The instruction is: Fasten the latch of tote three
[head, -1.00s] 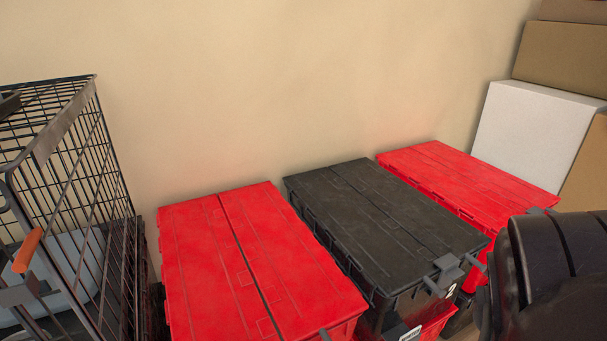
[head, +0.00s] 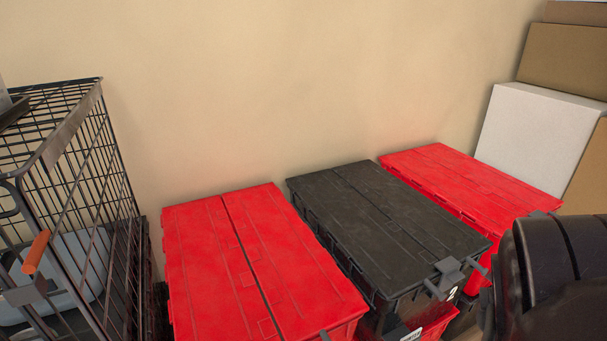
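Three lidded totes stand in a row against the wall: a red one (head: 250,255) at the left, a black one (head: 385,215) in the middle and another red one (head: 470,180) at the right. The black tote's front shows a mark like a 2. No number 3 is readable on any tote. A grey latch (head: 447,275) sticks out at the black tote's front edge. A small grey piece (head: 537,213) shows at the right red tote's front edge; its lower part is hidden, so its state is unclear. Neither gripper is recognisable in view.
A black wire cage (head: 75,180) with an orange handle (head: 36,251) stands at the left. A white box (head: 535,135) and brown boxes (head: 565,55) are stacked at the right. More totes (head: 437,318) sit below the top ones. A dark rounded shape blocks the lower right.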

